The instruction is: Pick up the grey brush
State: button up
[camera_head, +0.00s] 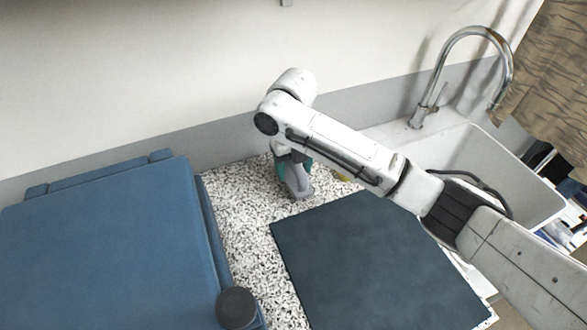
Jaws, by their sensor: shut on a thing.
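My gripper (293,168) points down over the speckled counter (240,235), near the back wall, and is largely hidden by my own arm. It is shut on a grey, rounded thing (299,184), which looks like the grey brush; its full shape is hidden. Its lower end is at or just above the counter; I cannot tell whether it touches.
A blue case (90,250) fills the left, with a dark round thing (236,307) at its front corner. A dark flat mat (370,260) lies front right. A small yellow thing (343,178) is half hidden under my arm. A sink (490,165) with a tap (436,92) is right.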

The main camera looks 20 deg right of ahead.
jog(key=shift+r, duration=0.45)
jog(key=s+r, duration=0.1)
jog(key=r, duration=0.1)
jog(key=s+r, duration=0.2)
jog(key=r, duration=0.1)
jog(key=s+r, duration=0.1)
jog(key=r, duration=0.2)
jog(key=shift+s+p, duration=0.3)
jog(key=shift+s, duration=0.1)
jog(key=s+a+r, duration=0.1)
jog(key=s+r, duration=0.2)
jog(key=s, duration=0.6)
jog(key=shift+r, duration=0.2)
jog(key=shift+s+a, duration=0.1)
jog(key=o, duration=0.6)
jog(key=c, duration=0.4)
